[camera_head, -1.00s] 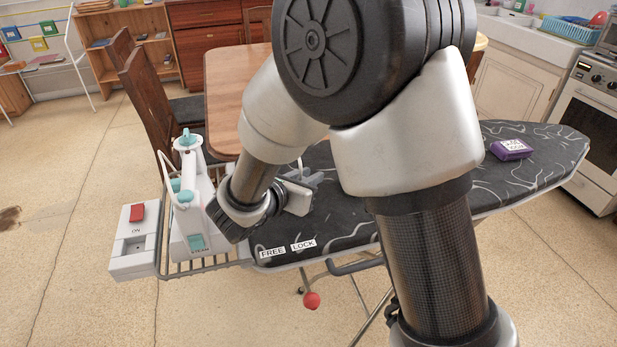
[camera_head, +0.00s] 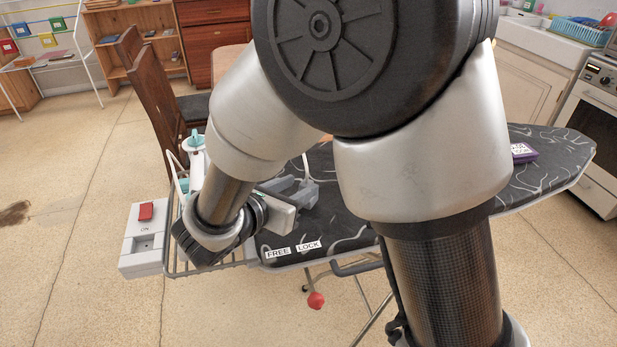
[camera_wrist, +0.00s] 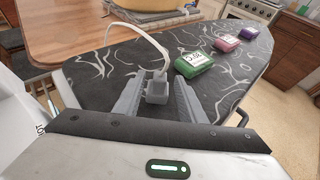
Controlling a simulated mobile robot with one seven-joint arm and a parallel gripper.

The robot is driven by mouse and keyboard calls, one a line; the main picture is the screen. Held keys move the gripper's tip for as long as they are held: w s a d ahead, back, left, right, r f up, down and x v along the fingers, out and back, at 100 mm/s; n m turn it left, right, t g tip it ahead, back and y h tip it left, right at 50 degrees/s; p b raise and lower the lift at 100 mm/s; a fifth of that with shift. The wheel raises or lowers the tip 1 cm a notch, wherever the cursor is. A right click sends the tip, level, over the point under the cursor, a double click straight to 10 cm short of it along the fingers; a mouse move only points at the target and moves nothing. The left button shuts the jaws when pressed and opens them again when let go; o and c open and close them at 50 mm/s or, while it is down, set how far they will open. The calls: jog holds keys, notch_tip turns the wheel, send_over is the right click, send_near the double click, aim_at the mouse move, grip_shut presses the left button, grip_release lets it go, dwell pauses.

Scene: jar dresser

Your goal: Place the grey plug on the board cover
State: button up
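The grey plug (camera_wrist: 157,90) is in the wrist view, with its white cord rising from it and curving to the left. It sits between the two fingers of my gripper (camera_wrist: 159,79), and narrow gaps seem to show on both sides. The gripper also shows in the head view (camera_head: 293,188), low over the near-left part of the board, with its fingers apart. The board cover (camera_head: 345,233) is black with pale swirls; it fills much of the wrist view (camera_wrist: 90,70). The plug seems to rest on the cover, though its underside is hidden.
A red-switch socket box (camera_head: 143,240) and a white-and-teal iron (camera_head: 194,143) are at the board's left end. Green (camera_wrist: 193,63), pink (camera_wrist: 224,43) and purple (camera_wrist: 248,33) boxes lie along the cover. A wooden table (camera_wrist: 60,30) and chair (camera_head: 155,95) stand behind.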

jog(key=s+d+r+m+g+h, duration=0.1)
jog(key=s+d+r+m+g, duration=0.25)
jog(key=s+d+m, duration=0.4)
jog(key=s+d+r+m+g, duration=0.3)
jog(key=s+d+m+g, duration=0.1)
jog(key=d+m, duration=0.5)
jog(key=s+r+m+t+y, duration=0.1)
jog(key=s+r+m+y, duration=0.3)
jog(key=m, duration=0.9)
jog(key=s+y, duration=0.3)
jog(key=shift+d+r+m+y, duration=0.3)
jog(key=shift+d+r+m, duration=0.05)
jog(key=shift+d+r, duration=0.05)
jog(key=shift+r, duration=0.1)
notch_tip(320, 180, up, 21)
jog(key=p, duration=2.1)
jog(key=shift+p, duration=0.35)
